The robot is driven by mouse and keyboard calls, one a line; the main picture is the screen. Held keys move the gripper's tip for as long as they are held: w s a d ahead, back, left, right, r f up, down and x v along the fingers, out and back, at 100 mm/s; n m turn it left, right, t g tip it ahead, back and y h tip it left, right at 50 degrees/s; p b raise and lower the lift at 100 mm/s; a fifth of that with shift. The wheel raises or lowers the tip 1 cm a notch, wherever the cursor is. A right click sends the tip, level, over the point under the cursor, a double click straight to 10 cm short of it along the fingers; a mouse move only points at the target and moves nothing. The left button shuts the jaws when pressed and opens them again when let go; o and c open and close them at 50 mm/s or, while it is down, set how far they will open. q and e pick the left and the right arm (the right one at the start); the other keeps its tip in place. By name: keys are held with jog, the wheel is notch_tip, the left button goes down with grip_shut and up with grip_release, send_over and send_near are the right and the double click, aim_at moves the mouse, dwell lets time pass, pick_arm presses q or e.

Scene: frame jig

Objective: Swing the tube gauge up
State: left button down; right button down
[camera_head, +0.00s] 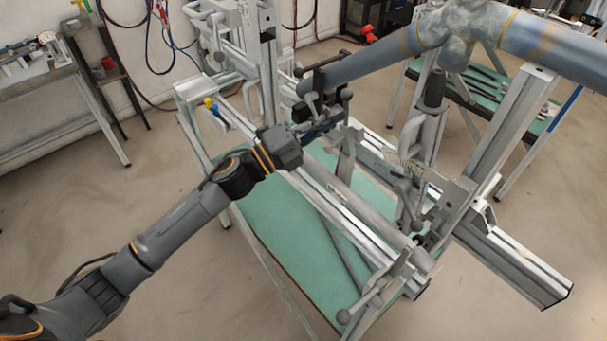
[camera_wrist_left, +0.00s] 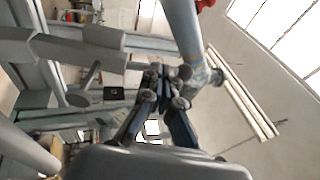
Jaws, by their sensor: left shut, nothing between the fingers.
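My left gripper (camera_head: 322,125) reaches in from the left to the middle of the metal frame jig. Its fingers are shut and empty, beside a dark fitting with round knobs (camera_head: 312,102). In the left wrist view the fingertips (camera_wrist_left: 160,88) meet close to this dark fitting; I cannot tell whether they touch. I cannot clearly make out which part is the tube gauge; the fitting at the fingertips may belong to it. A large blue-grey tube (camera_head: 375,63) slopes from this fitting up to a mottled joint (camera_head: 455,32). My right gripper is not in view.
The jig's long rails (camera_head: 345,215) run over a green-topped table (camera_head: 275,220). Uprights and clamp levers crowd the right side, by a light metal beam (camera_head: 515,265). A tool bench (camera_head: 475,90) stands at the back right. The floor at lower left is clear.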

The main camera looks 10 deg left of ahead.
aim_at(340, 125)
pick_arm(q)
jog(key=x, duration=0.3)
jog(key=shift+w+a+r, duration=0.15)
jog(key=shift+w+a, duration=0.05)
jog(key=shift+w, duration=0.05)
jog(key=shift+w+d+r, duration=0.1)
jog(key=shift+w+d, duration=0.7)
jog(key=shift+w, duration=0.2)
jog(key=shift+w+r, duration=0.1)
